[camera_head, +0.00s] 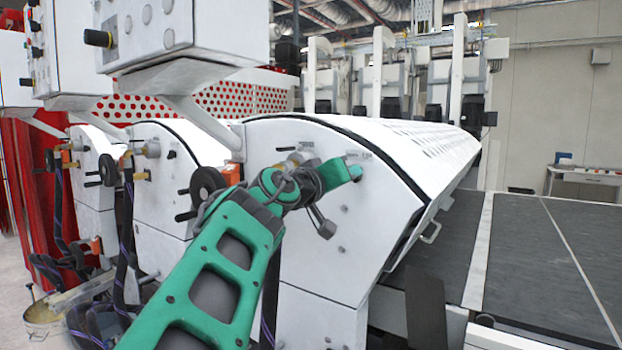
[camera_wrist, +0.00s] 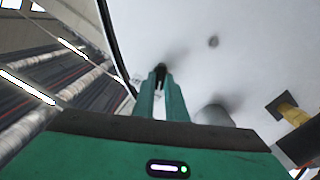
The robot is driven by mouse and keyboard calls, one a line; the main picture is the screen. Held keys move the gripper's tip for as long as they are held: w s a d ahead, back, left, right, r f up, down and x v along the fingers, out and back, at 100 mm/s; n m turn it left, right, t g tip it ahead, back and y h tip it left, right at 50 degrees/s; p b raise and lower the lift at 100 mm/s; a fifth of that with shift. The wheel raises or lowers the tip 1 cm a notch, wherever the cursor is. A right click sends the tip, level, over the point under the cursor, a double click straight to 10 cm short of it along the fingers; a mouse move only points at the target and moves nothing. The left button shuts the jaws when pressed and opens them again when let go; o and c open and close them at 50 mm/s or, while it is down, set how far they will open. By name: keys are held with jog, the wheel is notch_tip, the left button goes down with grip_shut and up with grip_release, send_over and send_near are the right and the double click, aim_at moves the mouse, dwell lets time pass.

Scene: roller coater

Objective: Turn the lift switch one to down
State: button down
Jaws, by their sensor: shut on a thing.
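The white curved side panel (camera_head: 330,235) of the nearest coater unit stands in the middle of the head view. My green gripper (camera_head: 354,172) reaches its upper right part, near the curved edge. In the wrist view my gripper (camera_wrist: 161,78) has its two fingers close together, pointing at the white panel. They are shut on a small dark switch (camera_wrist: 160,67) between the fingertips, seemingly the lift switch. Most of the switch is hidden by the fingers, so I cannot tell its setting.
A black handwheel (camera_head: 207,184) and pipe fittings sit on the panel left of my arm. A white control box (camera_head: 190,30) hangs above. A dark conveyor bed (camera_head: 540,260) lies to the right. Similar units stand at left.

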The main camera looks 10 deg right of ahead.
jog(key=shift+w+a+f, duration=0.1)
jog(key=shift+a, duration=0.15)
jog(key=c, duration=1.8)
grip_release()
jog(key=shift+c, duration=0.2)
jog(key=shift+o, duration=0.2)
jog(key=shift+d, duration=0.1)
jog(key=v, duration=1.1)
jog(key=shift+w+a, duration=0.2)
jog(key=shift+w, duration=0.05)
jog(key=shift+d, duration=0.1)
